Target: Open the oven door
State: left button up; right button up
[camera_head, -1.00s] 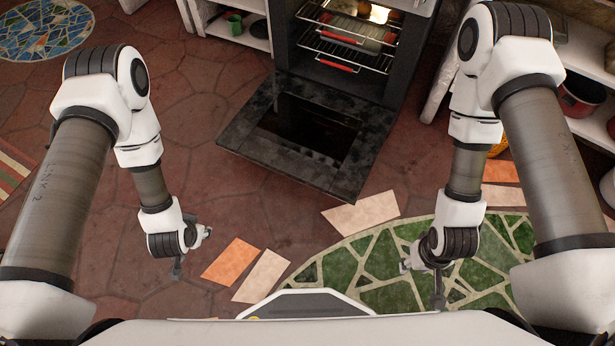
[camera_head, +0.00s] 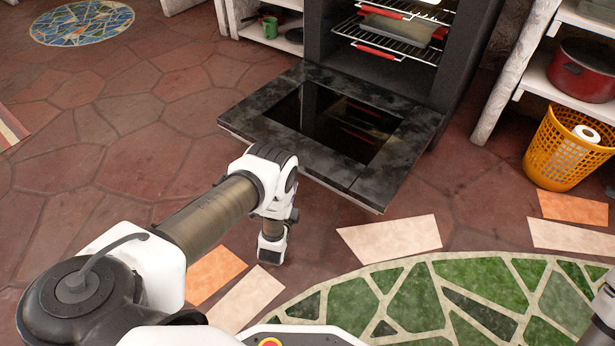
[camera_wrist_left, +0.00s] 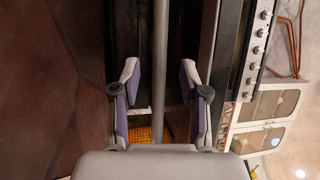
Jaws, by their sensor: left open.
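The oven door (camera_head: 394,150) hangs lowered and looks nearly flat in the head view, with its dark glass panel facing up and the oven cavity open. My left arm reaches from the lower left to beside the door's near left edge. In the wrist view my left gripper (camera_wrist_left: 159,66) is open, with one finger on each side of a long grey bar (camera_wrist_left: 160,40), which looks like the door handle. I cannot tell whether either finger touches it. The handle is hidden in the head view. My right gripper is out of view.
Wire racks with red edges (camera_head: 385,50) sit inside the oven. An orange basket (camera_head: 562,150) and a shelf with a red pot (camera_head: 582,72) stand at right. Loose tiles (camera_head: 390,237) and a green mosaic (camera_head: 410,300) lie in front. Floor left of the door is clear.

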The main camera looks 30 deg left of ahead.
aim_at(294, 150)
pick_arm(q)
jog(key=b+x, duration=0.2)
jog(key=x, duration=0.4)
jog(key=shift+f+b, duration=0.1)
jog(key=shift+b, duration=0.25)
grip_shut()
jog(key=shift+m+g+h, duration=0.3)
jog(key=shift+m+g, duration=0.1)
jog(key=shift+g, duration=0.4)
notch_tip(294, 150, up, 8)
jog(key=p, duration=0.9)
jog(key=shift+s+f+p, duration=0.1)
jog(key=shift+f+p, duration=0.05)
jog(key=shift+p, duration=0.25)
jog(key=shift+f, duration=0.15)
grip_release()
jog(key=shift+s, duration=0.1)
jog(key=v, duration=1.1)
jog(key=shift+s, duration=0.4)
